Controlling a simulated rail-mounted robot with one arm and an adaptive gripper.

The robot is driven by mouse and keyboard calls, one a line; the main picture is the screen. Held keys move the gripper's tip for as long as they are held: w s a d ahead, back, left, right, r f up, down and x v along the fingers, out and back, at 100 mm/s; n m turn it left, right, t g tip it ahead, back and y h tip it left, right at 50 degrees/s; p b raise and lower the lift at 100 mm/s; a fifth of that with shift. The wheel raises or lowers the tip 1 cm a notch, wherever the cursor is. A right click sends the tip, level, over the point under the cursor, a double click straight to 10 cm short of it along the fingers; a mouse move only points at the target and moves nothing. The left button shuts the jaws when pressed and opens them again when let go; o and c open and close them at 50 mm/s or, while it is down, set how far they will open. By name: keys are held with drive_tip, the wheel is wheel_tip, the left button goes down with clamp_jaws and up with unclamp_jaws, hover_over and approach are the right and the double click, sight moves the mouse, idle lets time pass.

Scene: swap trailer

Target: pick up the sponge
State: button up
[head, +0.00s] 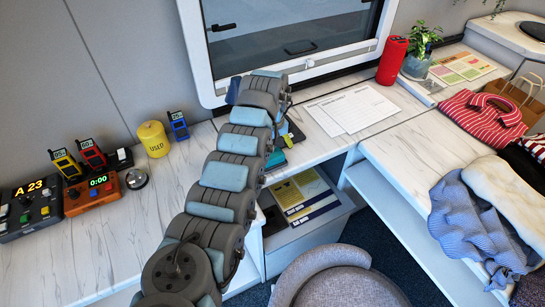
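I cannot make out a sponge for certain in the head view. My arm reaches from the bottom of the picture up to the counter below the window, and its upper links cover part of the counter. My gripper is hidden behind the arm, so its fingers and anything between them do not show. Beside the arm on the right, a dark item (297,131) and a small teal item (275,159) show in part on the counter. They are too covered to name.
Left counter: yellow tin (153,139), timers, radios, silver bell (136,179). Right: papers (352,109), red speaker (393,61), potted plant (417,62), striped bag (484,120), clothes (470,225). A grey chair (340,275) stands below. An open cubby holds booklets (304,195).

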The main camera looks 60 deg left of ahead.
drive_tip(key=shift+f, duration=1.2)
drive_tip(key=c, duration=0.9)
